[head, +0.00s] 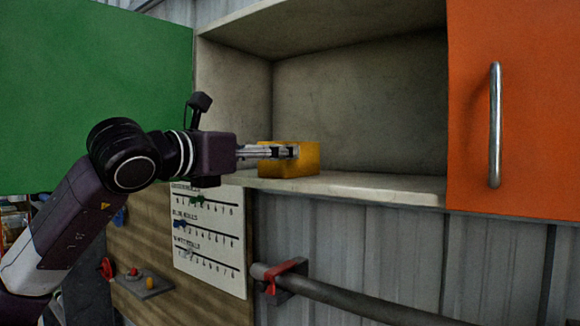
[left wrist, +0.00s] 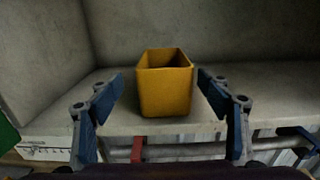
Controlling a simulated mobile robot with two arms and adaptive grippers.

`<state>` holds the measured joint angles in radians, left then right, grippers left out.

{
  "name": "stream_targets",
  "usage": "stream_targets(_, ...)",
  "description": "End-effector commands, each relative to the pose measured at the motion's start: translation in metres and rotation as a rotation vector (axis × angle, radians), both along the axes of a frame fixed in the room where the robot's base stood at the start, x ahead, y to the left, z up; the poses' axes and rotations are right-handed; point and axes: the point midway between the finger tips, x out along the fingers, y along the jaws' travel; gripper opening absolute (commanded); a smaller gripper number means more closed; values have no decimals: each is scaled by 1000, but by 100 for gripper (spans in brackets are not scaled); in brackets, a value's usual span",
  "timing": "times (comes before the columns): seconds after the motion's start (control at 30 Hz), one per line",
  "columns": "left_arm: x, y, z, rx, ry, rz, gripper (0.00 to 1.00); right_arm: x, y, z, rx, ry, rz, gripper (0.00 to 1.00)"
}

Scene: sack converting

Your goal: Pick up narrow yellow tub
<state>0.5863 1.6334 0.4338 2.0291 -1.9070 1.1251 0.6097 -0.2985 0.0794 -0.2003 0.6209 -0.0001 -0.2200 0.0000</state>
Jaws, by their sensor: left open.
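The narrow yellow tub (head: 294,165) stands upright on the shelf of an open wall cabinet, near its left front. In the left wrist view the tub (left wrist: 165,90) is open at the top and looks empty. My left gripper (head: 290,152) reaches in from the left at the tub's height and overlaps it in the head view. In the left wrist view the fingers of my left gripper (left wrist: 160,90) are spread, one on each side of the tub, with a gap on both sides. My right gripper is in neither view.
The cabinet shelf (head: 380,186) is bare to the right of the tub. A green door panel (head: 80,90) stands at the left, and an orange door (head: 520,110) with a metal handle at the right. Below are a pipe (head: 350,300) and a chart board (head: 210,240).

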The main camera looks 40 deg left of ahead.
Motion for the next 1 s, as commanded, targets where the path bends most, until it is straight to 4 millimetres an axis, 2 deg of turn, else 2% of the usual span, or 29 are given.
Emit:
stream_targets(0.03, 7, 1, 3, -1, 5, 1, 71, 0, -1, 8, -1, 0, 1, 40)
stream_targets(0.23, 22, 1, 4, 0, 4, -1, 71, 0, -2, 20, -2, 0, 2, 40)
stream_targets(0.4, 42, 0, 6, 0, 6, 0, 71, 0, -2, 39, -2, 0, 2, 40)
stream_targets(0.6, 62, 1, 5, 2, 4, 0, 71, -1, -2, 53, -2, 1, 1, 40)
stream_targets(0.93, 67, 2, 2, 1, 0, 0, 71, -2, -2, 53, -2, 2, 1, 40)
stream_targets(1.0, 67, 2, 2, 1, 0, 0, 66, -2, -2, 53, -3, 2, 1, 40)
